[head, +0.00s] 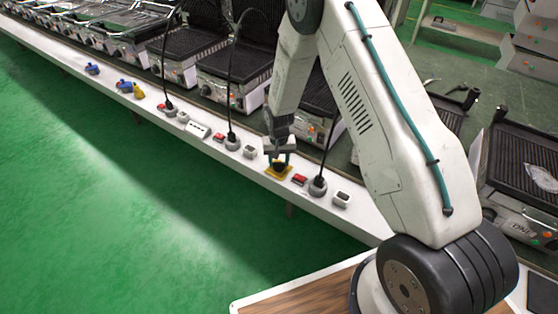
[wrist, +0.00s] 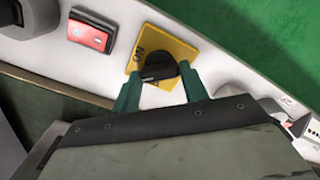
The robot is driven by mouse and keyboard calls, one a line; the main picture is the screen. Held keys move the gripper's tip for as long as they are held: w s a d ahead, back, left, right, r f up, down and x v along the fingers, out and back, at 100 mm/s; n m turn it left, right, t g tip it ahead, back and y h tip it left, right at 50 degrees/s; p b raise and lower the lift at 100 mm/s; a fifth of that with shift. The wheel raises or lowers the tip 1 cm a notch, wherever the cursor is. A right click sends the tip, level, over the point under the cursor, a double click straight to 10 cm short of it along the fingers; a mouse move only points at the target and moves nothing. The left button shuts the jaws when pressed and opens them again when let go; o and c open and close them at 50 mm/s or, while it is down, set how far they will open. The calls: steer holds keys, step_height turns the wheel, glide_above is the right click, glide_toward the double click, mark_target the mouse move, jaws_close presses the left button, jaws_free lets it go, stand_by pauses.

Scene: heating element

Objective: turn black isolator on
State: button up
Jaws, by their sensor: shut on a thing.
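The black isolator is a black rotary knob (wrist: 160,69) on a yellow square plate (wrist: 179,49) marked "ON". In the head view the yellow plate (head: 270,173) sits on the white bench ledge, below my gripper (head: 279,157). In the wrist view the two green fingers of my gripper (wrist: 159,88) are on either side of the knob and shut on it. The knob's handle lies crosswise between the fingers. The lower part of the plate is partly hidden by the fingers and the gripper body.
A red rocker switch (wrist: 90,35) is beside the plate; it also shows in the head view (head: 299,180). A black plug with a cable (head: 318,185) and a white socket (head: 341,199) are further right. Several grills (head: 232,77) stand behind the ledge. Green floor in front is clear.

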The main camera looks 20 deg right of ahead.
mark_target(279, 163)
steer(key=m, duration=0.4)
steer(key=shift+m, duration=1.9)
steer(key=o, duration=1)
steer(key=shift+r, duration=0.1)
step_height(279, 163, up, 8)
steer(key=shift+f, duration=0.15)
steer(key=shift+s, duration=0.1)
